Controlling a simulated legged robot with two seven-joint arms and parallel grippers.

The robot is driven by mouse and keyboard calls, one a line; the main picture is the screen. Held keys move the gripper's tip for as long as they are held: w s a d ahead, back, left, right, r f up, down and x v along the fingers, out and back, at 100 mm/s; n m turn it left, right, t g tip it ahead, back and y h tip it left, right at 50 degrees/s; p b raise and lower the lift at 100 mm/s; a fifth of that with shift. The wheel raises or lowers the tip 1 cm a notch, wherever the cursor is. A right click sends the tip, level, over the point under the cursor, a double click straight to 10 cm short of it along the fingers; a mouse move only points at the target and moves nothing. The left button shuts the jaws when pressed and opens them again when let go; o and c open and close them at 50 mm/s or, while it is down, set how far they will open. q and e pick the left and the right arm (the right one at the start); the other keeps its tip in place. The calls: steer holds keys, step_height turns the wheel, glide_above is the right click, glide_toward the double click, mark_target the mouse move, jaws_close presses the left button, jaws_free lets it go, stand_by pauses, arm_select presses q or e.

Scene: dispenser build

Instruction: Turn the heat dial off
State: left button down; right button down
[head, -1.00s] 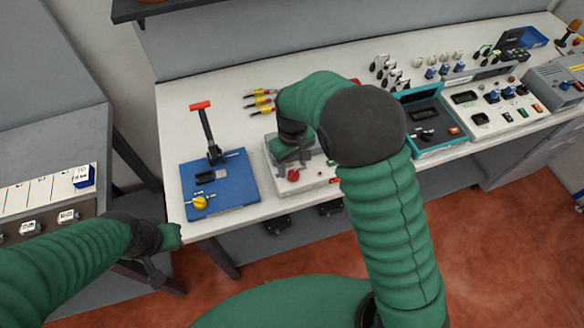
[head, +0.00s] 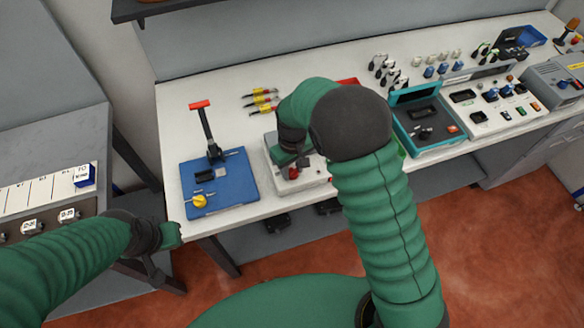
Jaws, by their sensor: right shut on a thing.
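A red knob (head: 293,173), likely the heat dial, is on the front of a white device (head: 315,184) on the bench. My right gripper (head: 290,165) is down at this knob, shut on it. The fingers and my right forearm cover much of the device, so the knob's pointer and markings cannot be read. My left gripper (head: 170,238) hangs off the bench's front left corner, apart from everything; its jaws are too unclear to judge.
A blue base (head: 232,190) with a red-handled lever (head: 205,125) and a yellow knob (head: 200,201) stands left of the white device. A teal box (head: 420,145) and a switch panel stand to the right. Several yellow-and-red-tipped tools (head: 262,98) lie behind.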

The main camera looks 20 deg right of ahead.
steer(key=shift+r+n, duration=0.1)
steer(key=shift+n, duration=0.2)
steer(key=n, duration=0.2)
steer(key=shift+w+n+p, duration=0.1)
steer(key=shift+n+p, duration=0.2)
steer(key=shift+n, duration=0.1)
steer(key=n+p, duration=0.1)
steer(key=n, duration=0.2)
steer(key=shift+r+n, duration=0.15)
steer(key=shift+n, duration=0.15)
steer(key=n+p, duration=0.1)
steer(key=n, duration=0.2)
steer(key=shift+n, duration=0.3)
steer(key=n+p, duration=0.2)
steer(key=n, duration=0.1)
steer(key=shift+r+n, duration=0.1)
steer(key=shift+n, duration=0.2)
steer(key=n+p, duration=0.3)
steer(key=n, duration=0.2)
steer(key=shift+w, duration=0.1)
steer(key=n+p, duration=0.1)
steer(key=n, duration=0.3)
steer(key=shift+n+p, duration=0.3)
steer(key=shift+p, duration=0.1)
